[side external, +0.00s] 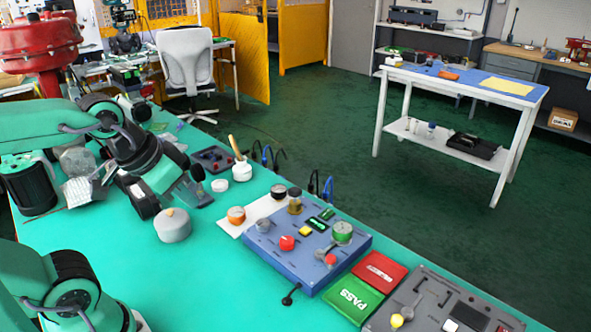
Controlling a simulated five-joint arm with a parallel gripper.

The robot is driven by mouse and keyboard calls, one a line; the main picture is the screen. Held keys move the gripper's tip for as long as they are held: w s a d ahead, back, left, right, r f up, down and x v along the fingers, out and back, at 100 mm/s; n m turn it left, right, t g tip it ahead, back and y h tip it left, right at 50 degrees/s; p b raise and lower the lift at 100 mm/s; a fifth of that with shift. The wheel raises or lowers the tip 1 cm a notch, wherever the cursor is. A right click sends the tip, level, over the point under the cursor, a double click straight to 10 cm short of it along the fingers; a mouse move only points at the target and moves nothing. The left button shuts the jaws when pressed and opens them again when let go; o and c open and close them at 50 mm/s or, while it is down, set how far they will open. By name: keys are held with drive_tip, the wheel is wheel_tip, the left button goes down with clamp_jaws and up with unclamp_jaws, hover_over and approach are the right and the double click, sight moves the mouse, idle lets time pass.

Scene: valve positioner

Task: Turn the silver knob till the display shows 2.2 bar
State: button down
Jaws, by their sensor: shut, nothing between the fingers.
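The blue valve positioner panel (318,273) lies on the teal table, right of centre. A grey round knob (263,225) at its left end looks like the silver knob. A small dark window with green on it (319,224) near the panel's back edge looks like the display; its reading is too small to make out. My gripper (206,201) is at the left, pointing down over the table, shut and empty. It is well left of the panel and apart from the knob.
A grey round tin (173,225) stands just below my gripper in the picture. Red (380,271) and green PASS (354,298) blocks and a grey panel (432,290) lie to the right.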

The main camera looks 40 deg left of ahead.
drive_tip(key=c, duration=1.3)
unclamp_jaws()
drive_tip(key=shift+w, duration=0.15)
drive_tip(key=shift+c, duration=0.2)
drive_tip(key=o, duration=0.3)
drive_tip(key=shift+w, duration=0.15)
drive_tip(key=n+g, duration=0.5)
drive_tip(key=n, duration=0.2)
hover_over(263, 223)
drive_tip(key=f, duration=1.1)
drive_tip(key=shift+s+f, duration=0.25)
drive_tip(key=shift+s, duration=0.05)
drive_tip(key=shift+w+f+g, duration=0.25)
drive_tip(key=shift+f+g, duration=0.05)
drive_tip(key=shift+f, duration=0.1)
drive_tip(key=shift+f, duration=0.1)
drive_tip(key=shift+f, duration=3.8)
